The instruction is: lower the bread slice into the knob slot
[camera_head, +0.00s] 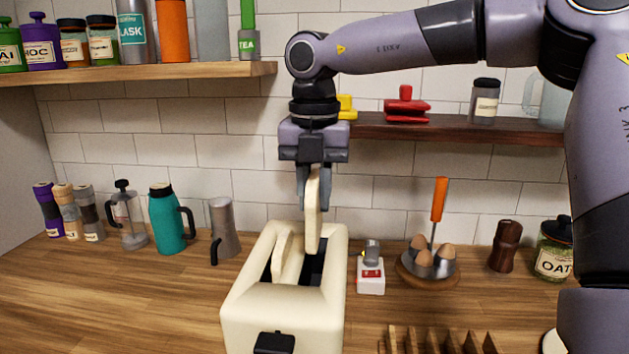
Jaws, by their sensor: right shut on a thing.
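A cream toaster (283,305) stands on the wooden counter, with two dark slots in its top and a black lever (274,343) on its near end. My right gripper (314,190) points down above the toaster, shut on a pale bread slice (313,218). The held slice is upright, and its lower end is at the right slot; how deep it sits is hard to tell. Another bread slice (283,252) stands partly sunk in the left slot. I see no separate knob on the toaster apart from the lever. My left gripper is out of view.
A small white device (370,276) stands close right of the toaster, beside an egg holder (428,267) with an orange-handled tool. A wooden rack (437,343) is at the front right. A grey jug (223,230) and teal flask (169,220) stand behind left. The left front counter is clear.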

